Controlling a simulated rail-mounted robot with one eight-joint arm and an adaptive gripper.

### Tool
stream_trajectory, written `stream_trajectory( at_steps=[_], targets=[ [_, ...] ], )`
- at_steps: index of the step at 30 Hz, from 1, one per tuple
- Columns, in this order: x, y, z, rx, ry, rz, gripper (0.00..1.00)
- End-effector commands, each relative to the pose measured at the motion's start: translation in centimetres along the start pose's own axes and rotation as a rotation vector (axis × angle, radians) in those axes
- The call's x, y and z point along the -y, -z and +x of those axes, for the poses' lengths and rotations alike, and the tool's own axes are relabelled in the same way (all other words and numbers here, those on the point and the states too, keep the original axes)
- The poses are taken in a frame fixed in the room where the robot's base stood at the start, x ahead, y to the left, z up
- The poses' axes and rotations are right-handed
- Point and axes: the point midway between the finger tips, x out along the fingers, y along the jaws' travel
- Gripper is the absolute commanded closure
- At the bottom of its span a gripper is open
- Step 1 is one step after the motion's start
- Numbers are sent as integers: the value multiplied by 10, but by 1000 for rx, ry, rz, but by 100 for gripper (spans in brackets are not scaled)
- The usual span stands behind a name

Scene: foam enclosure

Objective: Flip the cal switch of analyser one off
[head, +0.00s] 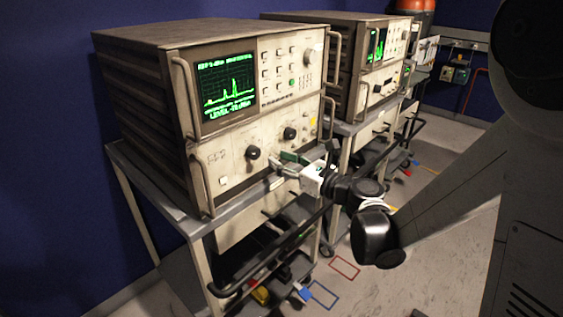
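The nearest analyser (150,95) stands on a grey cart at the left, its screen (228,92) lit with a green trace. Its lower front panel (240,150) carries dark knobs, one of them (253,153) left of my gripper. My gripper (278,170) is at the lower right part of this panel, its fingers pointing at the panel face. The cal switch cannot be made out; the gripper may cover it. Whether the fingers touch the panel, and how far they are apart, is too small to tell.
A second analyser (335,32) on its own cart stands behind to the right. Metal handles (203,186) stick out from the near analyser's front. The cart's dark push bar (262,262) runs below my gripper. Floor with coloured outlines (344,267) is open at the front right.

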Motion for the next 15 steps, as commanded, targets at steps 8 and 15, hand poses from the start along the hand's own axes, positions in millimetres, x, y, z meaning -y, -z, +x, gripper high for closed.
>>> stream_trajectory(
  at_steps=[8, 15],
  targets=[
    [0, 0, 2, 0, 0, 0, 73],
    [0, 0, 2, 0, 0, 0, 100]
  ],
)
